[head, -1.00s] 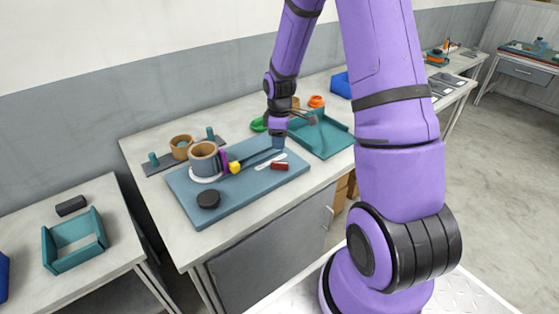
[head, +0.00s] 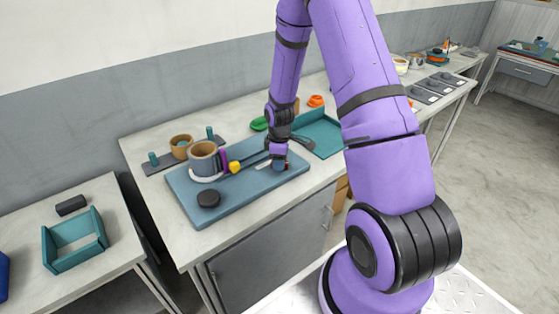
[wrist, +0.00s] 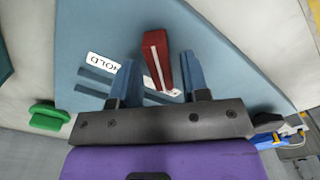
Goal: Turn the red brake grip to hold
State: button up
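The red brake grip (wrist: 156,58), with a pale stripe along its top, shows in the wrist view on the blue board (wrist: 215,60). My gripper (wrist: 159,62) is open, with its two blue fingers on either side of the grip. A gap shows between the grip and each finger. In the head view my gripper (head: 279,164) is low over the board (head: 240,190) and hides the grip.
A grey-brown cylinder (head: 203,160), a yellow knob (head: 234,167) and a black disc (head: 208,198) are on the board to the left. A teal tray (head: 325,139) and a green piece (head: 258,124) lie behind. A side table (head: 95,265) stands left.

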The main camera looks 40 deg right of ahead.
grip_shut()
jog(key=shift+m, duration=0.3)
jog(key=m, duration=0.3)
jog(key=shift+m, duration=0.3)
jog(key=m, duration=0.4)
jog(key=shift+m, duration=0.3)
jog(key=m, duration=0.4)
jog(key=shift+m, duration=2.5)
